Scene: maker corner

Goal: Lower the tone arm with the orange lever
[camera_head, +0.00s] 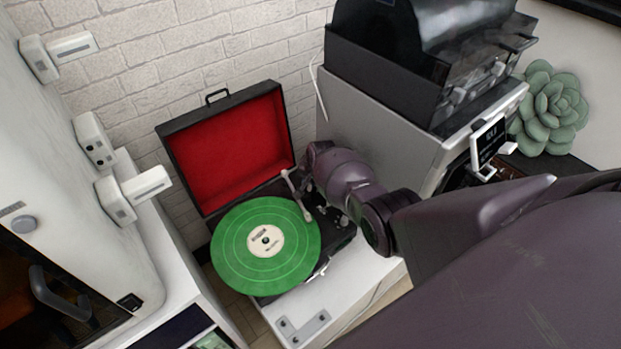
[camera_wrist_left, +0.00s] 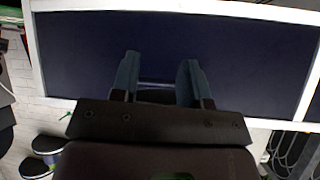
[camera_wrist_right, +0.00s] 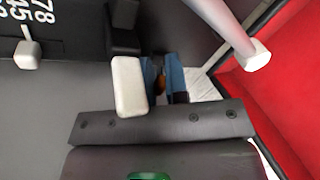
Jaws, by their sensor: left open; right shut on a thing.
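The record player's open case (camera_head: 237,150) has a red-lined lid and a green record (camera_head: 240,271). Its white tone arm (camera_head: 297,194) lies near the record's right edge; a white tube, apparently the tone arm (camera_wrist_right: 222,22), crosses the right wrist view. In the head view my right arm hides the lever and fingertips. My left gripper (camera_wrist_left: 158,78) is open and empty, seen only in the left wrist view, before a dark blue panel.
A white block (camera_wrist_right: 128,86) stands right beside my right fingers, and a white knob (camera_wrist_right: 28,55) sits near the speed markings. The player rests on a white cabinet (camera_head: 350,290). A grey cabinet (camera_head: 375,110) with a black machine stands behind my right arm. White wall boxes are at left.

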